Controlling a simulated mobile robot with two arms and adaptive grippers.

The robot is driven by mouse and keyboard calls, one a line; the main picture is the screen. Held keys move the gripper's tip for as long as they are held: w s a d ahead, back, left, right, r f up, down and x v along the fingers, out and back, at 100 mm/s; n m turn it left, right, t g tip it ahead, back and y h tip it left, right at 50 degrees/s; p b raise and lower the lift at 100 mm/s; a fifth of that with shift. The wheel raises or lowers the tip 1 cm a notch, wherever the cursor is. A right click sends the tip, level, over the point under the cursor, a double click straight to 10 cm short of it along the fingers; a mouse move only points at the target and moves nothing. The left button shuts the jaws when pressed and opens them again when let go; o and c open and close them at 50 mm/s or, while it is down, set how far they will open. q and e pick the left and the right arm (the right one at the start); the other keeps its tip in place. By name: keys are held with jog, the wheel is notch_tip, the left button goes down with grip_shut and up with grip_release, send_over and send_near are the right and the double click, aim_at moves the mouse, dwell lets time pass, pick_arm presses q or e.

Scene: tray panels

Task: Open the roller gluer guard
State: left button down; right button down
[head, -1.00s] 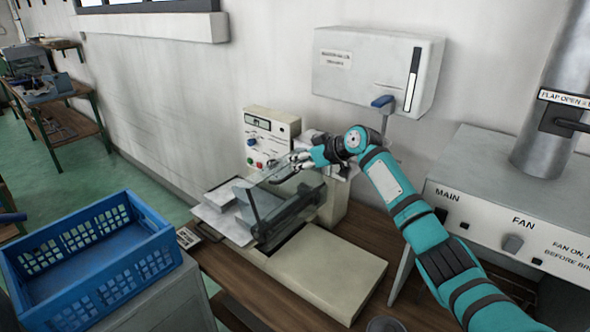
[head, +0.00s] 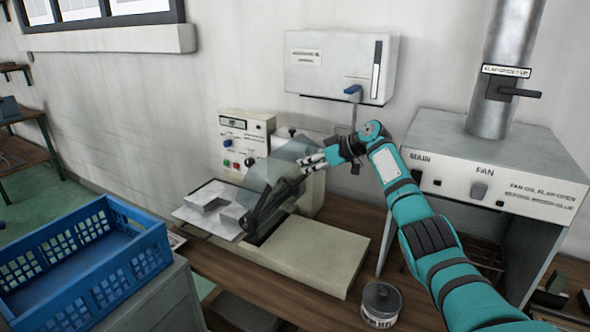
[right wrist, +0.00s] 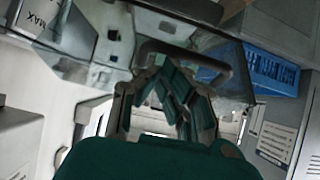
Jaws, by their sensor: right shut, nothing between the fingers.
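The roller gluer (head: 315,255) is a cream machine on the bench by the wall. Its guard (head: 268,172) is a clear smoky panel with dark side arms, tilted up above the roller area. My right gripper (head: 312,161) is shut and empty at the right edge of the guard; I cannot tell whether it touches. In the right wrist view, the right gripper's fingers (right wrist: 182,100) are together near a dark bar, with the clear panel around it. My left gripper is out of view.
A control box (head: 246,140) with buttons stands behind the gluer. A blue crate (head: 80,270) is at the lower left. A grey tin (head: 381,303) stands at the gluer's front right. The fan hood (head: 495,165) is to the right, a white wall box (head: 338,66) above.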

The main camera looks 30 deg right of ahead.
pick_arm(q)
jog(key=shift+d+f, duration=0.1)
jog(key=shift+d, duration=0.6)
pick_arm(e)
jog(key=shift+d, duration=0.15)
